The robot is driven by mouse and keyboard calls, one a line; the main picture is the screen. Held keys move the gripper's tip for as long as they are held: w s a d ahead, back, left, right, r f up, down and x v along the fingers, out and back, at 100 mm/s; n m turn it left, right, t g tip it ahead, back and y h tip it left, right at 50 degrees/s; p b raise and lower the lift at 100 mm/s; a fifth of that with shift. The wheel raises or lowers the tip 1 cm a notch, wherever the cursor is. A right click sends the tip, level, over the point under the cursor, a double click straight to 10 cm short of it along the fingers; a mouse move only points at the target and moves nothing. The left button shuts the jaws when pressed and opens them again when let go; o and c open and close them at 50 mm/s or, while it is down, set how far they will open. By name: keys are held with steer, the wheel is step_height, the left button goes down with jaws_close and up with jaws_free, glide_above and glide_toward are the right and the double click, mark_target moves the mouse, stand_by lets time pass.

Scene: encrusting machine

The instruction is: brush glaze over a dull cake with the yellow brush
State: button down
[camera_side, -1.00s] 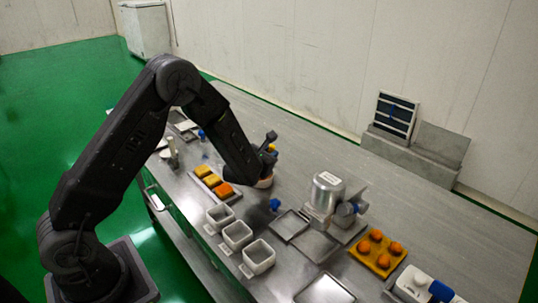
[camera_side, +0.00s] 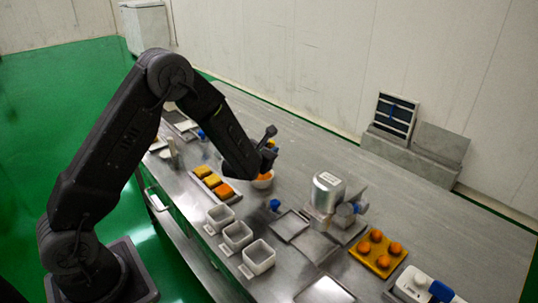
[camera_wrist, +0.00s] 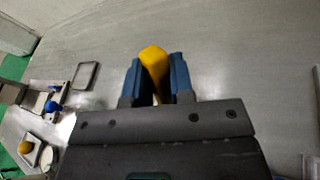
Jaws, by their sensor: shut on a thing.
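My gripper (camera_wrist: 154,80) is shut on the yellow brush (camera_wrist: 153,62), which stands up between the blue fingers in the wrist view. In the side view my gripper (camera_side: 270,152) is near a white bowl (camera_side: 262,184) with orange contents, and the brush shows only as a small yellow bit. The brush's bristle end is hidden. I cannot tell clearly which are dull.
Three white square cups (camera_side: 237,235) stand in front of the cake tray. A silver machine (camera_side: 327,192) stands right of the bowl, with flat trays (camera_side: 290,226) before it. A yellow plate (camera_side: 362,257) with several round orange pieces is farther right.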

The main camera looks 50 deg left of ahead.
steer(key=shift+r, duration=2.6)
steer(key=s+d+r, duration=0.3)
steer(key=s+d, duration=0.6)
steer(key=d, duration=0.1)
steer(key=s+a+r+n+g+y, duration=0.15)
steer(key=a+y, duration=0.25)
steer(key=a, duration=0.5)
steer(key=s+a+n+g+y, duration=0.2)
steer(key=a+n+y, duration=0.1)
steer(key=a, duration=0.7)
steer(key=s+a+r+n+g+y, duration=0.1)
steer(key=a+n+g+y, duration=0.2)
steer(key=a, duration=0.6)
steer(key=shift+t+y, duration=0.4)
steer(key=shift+t, duration=0.05)
steer(key=shift+f, duration=2.1)
